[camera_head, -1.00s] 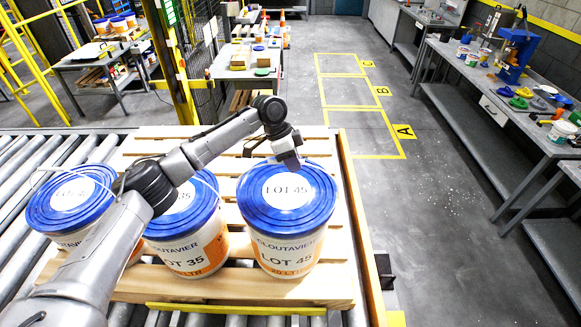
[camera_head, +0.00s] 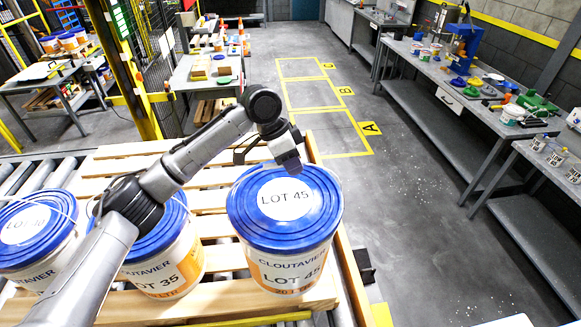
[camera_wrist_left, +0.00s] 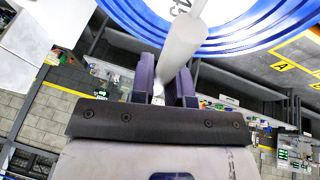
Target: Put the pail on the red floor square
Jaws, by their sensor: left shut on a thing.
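The pail marked LOT 45 (camera_head: 285,262) is white and orange with a blue lid. It hangs under my left gripper (camera_head: 288,165), apparently raised slightly above the wooden pallet; the gap beneath it is hard to see. In the left wrist view, the dark fingers of my left gripper (camera_wrist_left: 165,80) are shut on the pail's white handle grip (camera_wrist_left: 182,45). The pail's blue lid (camera_wrist_left: 235,38) shows behind it. Floor squares outlined in yellow, marked A (camera_head: 338,133), B (camera_head: 313,95) and C (camera_head: 301,68), lie beyond the pallet. No red square shows. My right gripper is out of view.
The LOT 35 pail (camera_head: 165,272) and another blue-lidded pail (camera_head: 38,235) stand on the pallet (camera_head: 215,308) to the left. A workbench with tools (camera_head: 450,105) runs along the right. The grey floor between (camera_head: 425,215) is mostly clear.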

